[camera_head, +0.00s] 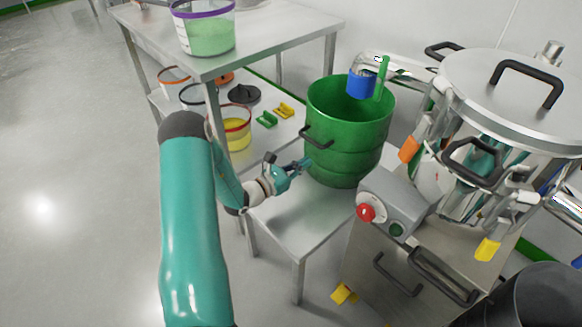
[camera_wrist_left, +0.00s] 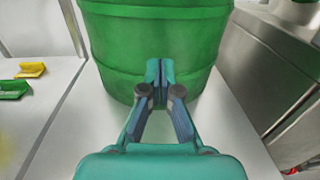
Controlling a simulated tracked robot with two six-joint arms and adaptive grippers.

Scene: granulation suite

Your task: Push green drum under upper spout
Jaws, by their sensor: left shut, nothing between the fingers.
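The green drum (camera_head: 345,140) stands upright and open-topped on a low steel stand, with a black handle on its side. My left gripper (camera_head: 303,165) is shut and empty, with its fingertips at the lower left side of the drum. In the left wrist view the shut fingertips (camera_wrist_left: 160,66) point at the lower wall of the drum (camera_wrist_left: 115,45); they look to be touching it or very close. The upper spout (camera_head: 362,84), with a blue end, hangs from the machine over the drum's open mouth. My right gripper is not in view.
The low stand (camera_head: 290,222) has bare room in front of the drum. A steel table (camera_head: 270,50) with a purple-rimmed tub (camera_head: 205,30) stands at the left. Green and yellow clips (camera_head: 284,110) lie behind the gripper. The machine's grey control box (camera_head: 395,205) is close on the right.

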